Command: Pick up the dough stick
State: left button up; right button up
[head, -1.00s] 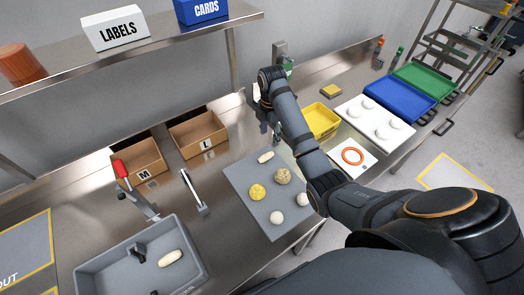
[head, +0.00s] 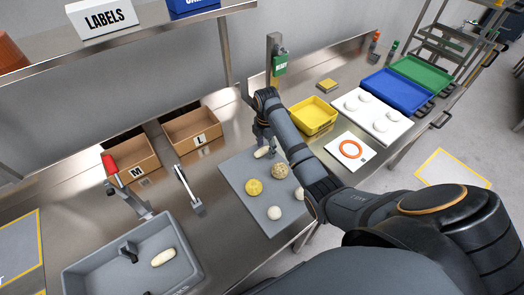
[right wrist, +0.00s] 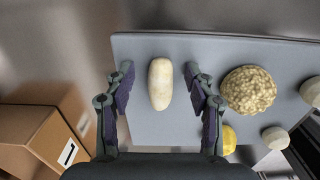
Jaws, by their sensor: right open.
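A pale, elongated dough stick (head: 263,152) lies near the far edge of a grey board (head: 238,172). It also shows in the right wrist view (right wrist: 160,84), upright in the picture, between the two fingers. My right gripper (head: 266,141) is just above the dough stick in the head view. In the right wrist view my right gripper (right wrist: 159,72) is open, with a gap on each side of the dough stick. A second pale stick (head: 163,257) lies in a grey tub (head: 190,276) at lower left. My left gripper is not in view.
A lumpy dough ball (head: 280,172), a yellow ball (head: 254,187) and smaller pale balls share the board. A yellow bin (head: 312,116) stands behind my right arm.

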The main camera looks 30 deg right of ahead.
aim_at(265, 149)
grip_shut()
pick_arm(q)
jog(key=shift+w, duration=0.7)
pick_arm(e)
jog(key=shift+r, duration=0.1)
